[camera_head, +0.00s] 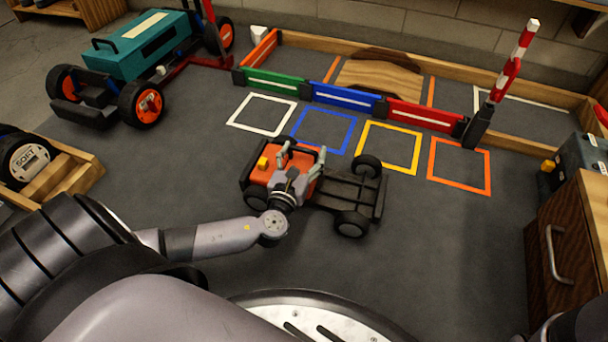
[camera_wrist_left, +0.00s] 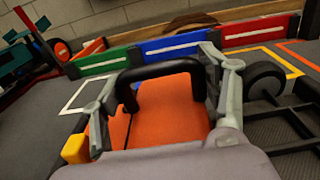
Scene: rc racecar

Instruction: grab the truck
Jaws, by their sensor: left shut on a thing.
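The truck (camera_head: 348,192) stands on the dark floor mat in the middle of the head view. It has an orange cab with a black handle bar on top, a yellow block at one side, black wheels and a black flat bed reaching right. My left gripper (camera_head: 303,160) is over the cab and shut on the truck. In the left wrist view, its two grey fingers stand on either side of the orange cab (camera_wrist_left: 170,112) and black handle (camera_wrist_left: 158,72). The exact contact points are hard to see. My right gripper is not in view.
A teal truck (camera_head: 140,45) stands at upper left. White, blue, yellow and orange floor squares (camera_head: 388,147) lie behind the truck, before green, blue and red barriers (camera_head: 345,98). A striped gate post (camera_head: 505,85) and a wooden cabinet (camera_head: 565,240) are at right.

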